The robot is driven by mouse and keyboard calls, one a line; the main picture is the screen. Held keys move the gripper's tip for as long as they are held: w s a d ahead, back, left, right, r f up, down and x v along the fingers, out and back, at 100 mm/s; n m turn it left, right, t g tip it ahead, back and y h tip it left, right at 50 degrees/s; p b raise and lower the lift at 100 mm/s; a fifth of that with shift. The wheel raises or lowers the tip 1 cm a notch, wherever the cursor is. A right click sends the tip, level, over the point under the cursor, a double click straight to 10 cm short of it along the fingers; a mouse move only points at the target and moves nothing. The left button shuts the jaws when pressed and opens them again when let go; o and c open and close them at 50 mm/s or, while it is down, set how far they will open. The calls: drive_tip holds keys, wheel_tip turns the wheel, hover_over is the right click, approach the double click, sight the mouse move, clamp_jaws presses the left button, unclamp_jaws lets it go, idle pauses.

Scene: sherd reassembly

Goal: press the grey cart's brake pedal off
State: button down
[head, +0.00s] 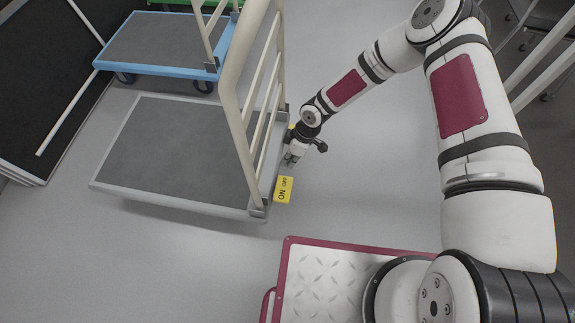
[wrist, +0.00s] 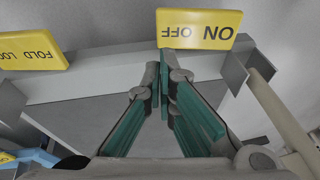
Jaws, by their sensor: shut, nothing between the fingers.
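The grey cart (head: 165,150) stands on the floor at left centre of the head view. Its yellow brake pedal (head: 283,189) juts from the edge under the push handle. In the wrist view the pedal (wrist: 205,28) reads upside down, with OFF at the left and ON at the right. My gripper (head: 290,161) is low beside this edge, close to the pedal's OFF end. Its fingers (wrist: 164,62) are shut and empty, and the tips appear just below the pedal's OFF end in the wrist view. Whether they touch it I cannot tell.
A yellow FOLD LOCK pedal (wrist: 30,50) sits on the same cart edge, left of the brake pedal. The cart's cream handle (head: 233,85) rises beside my gripper. A blue cart (head: 165,42) stands behind. Floor right of the pedals is clear.

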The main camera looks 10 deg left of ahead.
drive_tip(key=w+p+v, duration=0.1)
drive_tip(key=p+v, duration=0.1)
drive_tip(key=v, duration=0.5)
drive_tip(key=shift+w, duration=0.15)
